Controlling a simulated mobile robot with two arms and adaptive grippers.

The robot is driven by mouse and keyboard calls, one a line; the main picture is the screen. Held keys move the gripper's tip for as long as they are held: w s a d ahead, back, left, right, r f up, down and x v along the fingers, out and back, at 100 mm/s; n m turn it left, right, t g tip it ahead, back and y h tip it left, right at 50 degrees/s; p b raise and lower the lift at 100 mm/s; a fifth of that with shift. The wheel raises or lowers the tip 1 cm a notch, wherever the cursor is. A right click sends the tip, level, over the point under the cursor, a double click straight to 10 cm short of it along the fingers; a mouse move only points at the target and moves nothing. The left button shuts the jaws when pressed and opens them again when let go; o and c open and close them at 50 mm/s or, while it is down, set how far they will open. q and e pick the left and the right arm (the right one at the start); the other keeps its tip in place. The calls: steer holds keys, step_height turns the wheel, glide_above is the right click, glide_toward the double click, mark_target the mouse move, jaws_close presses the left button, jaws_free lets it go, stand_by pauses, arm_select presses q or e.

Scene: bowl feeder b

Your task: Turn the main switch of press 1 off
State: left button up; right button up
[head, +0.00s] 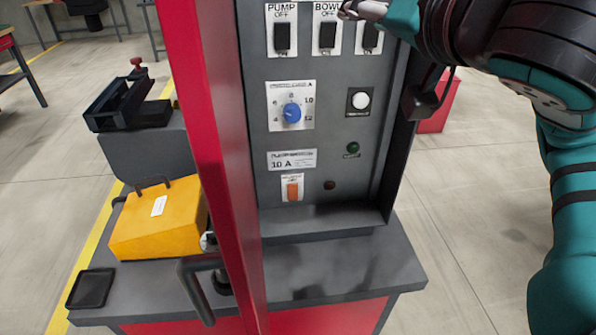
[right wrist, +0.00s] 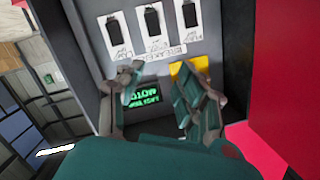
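The grey control panel (head: 325,130) fills the middle of the head view, with a row of black rocker switches at its top. Two carry the labels PUMP (head: 282,37) and BOWL (head: 327,35); my right gripper (head: 362,10) covers the third one's label. In the right wrist view the panel appears upside down, and my right gripper (right wrist: 160,88) is open with its fingers apart in front of it. A yellow plate (right wrist: 188,68) is partly hidden behind one finger; I cannot tell whether it belongs to the main switch. A green lit display (right wrist: 143,95) shows between the fingers. My left gripper is out of view.
A blue knob (head: 291,112), a white button (head: 360,100) and an orange rocker (head: 292,189) sit lower on the panel. A red post (head: 215,150) stands at its left edge. A yellow box (head: 160,225) sits on the bench (head: 340,265). Open floor lies right.

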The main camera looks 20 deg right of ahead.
steer(key=w+a+f+n+g+y, duration=0.1)
steer(key=w+a+f+n, duration=0.1)
steer(key=f, duration=0.6)
steer(key=w+a+f+n+g+y, duration=0.1)
steer(key=a+f+n+g, duration=0.1)
steer(key=f, duration=0.7)
steer(key=w+a+f+n+g+y, duration=0.1)
steer(key=w+a+f+n+g, duration=0.1)
steer(key=f, duration=0.7)
steer(key=shift+w+a+n+y, duration=0.3)
steer(key=shift+w+a+y, duration=0.1)
steer(key=shift+a, duration=0.2)
steer(key=shift+r, duration=0.1)
